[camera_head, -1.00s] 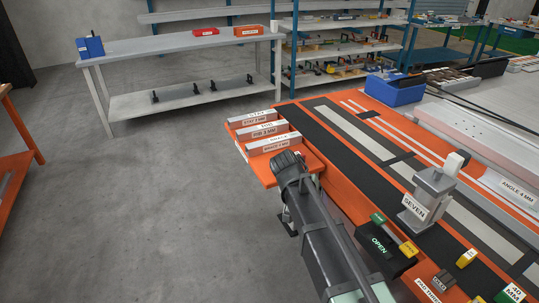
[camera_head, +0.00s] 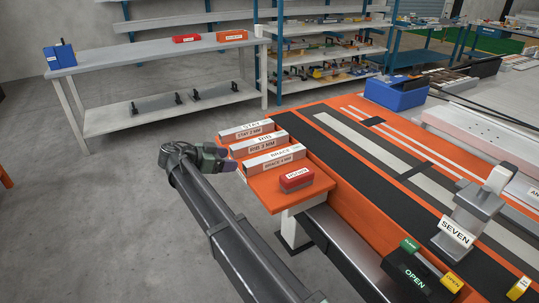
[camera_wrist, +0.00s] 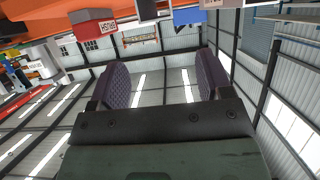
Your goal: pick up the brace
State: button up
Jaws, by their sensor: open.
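The brace (camera_head: 274,161) is a light grey bar with a BRACE label, lying on the orange shelf at the near end of a row of similar bars. My gripper (camera_head: 230,162) is just left of the brace's left end, and appears apart from it. In the wrist view my gripper (camera_wrist: 164,82) has its two dark padded fingers spread, with nothing between them. The brace cannot be clearly made out in the wrist view.
The rib bar (camera_head: 252,145) and stay bar (camera_head: 246,130) lie behind the brace. A red block (camera_head: 296,179) sits in front of it on the shelf, and also shows in the wrist view (camera_wrist: 92,28). A grey SEVEN fixture (camera_head: 470,215) stands at the right. Floor at left is clear.

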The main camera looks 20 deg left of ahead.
aim_at(256, 161)
jog(key=b+x, duration=0.1)
jog(key=x, duration=0.2)
jog(key=b+x, duration=0.2)
jog(key=x, duration=0.2)
jog(key=b+x, duration=0.1)
jog(key=x, duration=0.2)
jog(key=shift+d+f, duration=0.15)
jog(key=shift+f, duration=0.2)
jog(key=shift+w+d, duration=0.1)
jog(key=shift+w, duration=0.05)
jog(key=shift+r, duration=0.1)
jog(key=c, duration=1.3)
jog(key=shift+o, duration=0.2)
jog(key=shift+r, duration=0.1)
